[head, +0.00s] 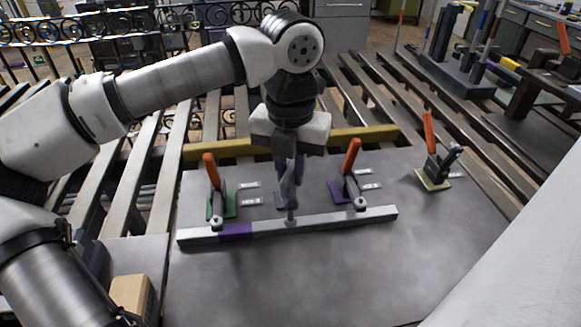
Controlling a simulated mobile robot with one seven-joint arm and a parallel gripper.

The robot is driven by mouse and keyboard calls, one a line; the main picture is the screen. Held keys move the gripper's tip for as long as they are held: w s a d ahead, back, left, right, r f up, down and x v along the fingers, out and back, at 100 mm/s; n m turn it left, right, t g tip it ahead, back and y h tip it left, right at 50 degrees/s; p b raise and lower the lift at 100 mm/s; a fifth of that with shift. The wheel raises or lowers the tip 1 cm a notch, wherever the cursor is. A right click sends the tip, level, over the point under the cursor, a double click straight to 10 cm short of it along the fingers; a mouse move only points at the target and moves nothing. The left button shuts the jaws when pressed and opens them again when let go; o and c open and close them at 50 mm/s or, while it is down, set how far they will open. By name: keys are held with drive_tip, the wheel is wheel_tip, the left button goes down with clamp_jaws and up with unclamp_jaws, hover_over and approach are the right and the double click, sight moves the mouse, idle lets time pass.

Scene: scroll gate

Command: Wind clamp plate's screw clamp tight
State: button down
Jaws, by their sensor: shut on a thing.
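The clamp plate (330,275) is a grey metal sheet on the slatted table. A long grey bar (330,219) with a purple band lies across it. A grey screw clamp (289,191) stands at the bar's middle, its foot at the bar's top. My gripper (290,169) points down over it, shut on its upper end. The fingers and wrist hide most of the held part, so its turn and tightness cannot be told. Two orange-handled toggle clamps flank it, one on a green base (221,207) and one on a purple base (341,191).
Another orange-handled clamp (433,178) on a yellow base stands on the plate at the right. A yellow bar (350,137) runs behind the plate. A cardboard box (131,296) sits at lower left. The plate's front is clear. Dark fixtures (457,70) stand at back right.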

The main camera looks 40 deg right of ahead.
sight(291, 168)
drive_tip(key=c, duration=1.4)
unclamp_jaws()
drive_tip(key=shift+o, duration=0.2)
drive_tip(key=shift+r, duration=0.1)
wheel_tip(291, 168, up, 14)
drive_tip(key=b, duration=0.1)
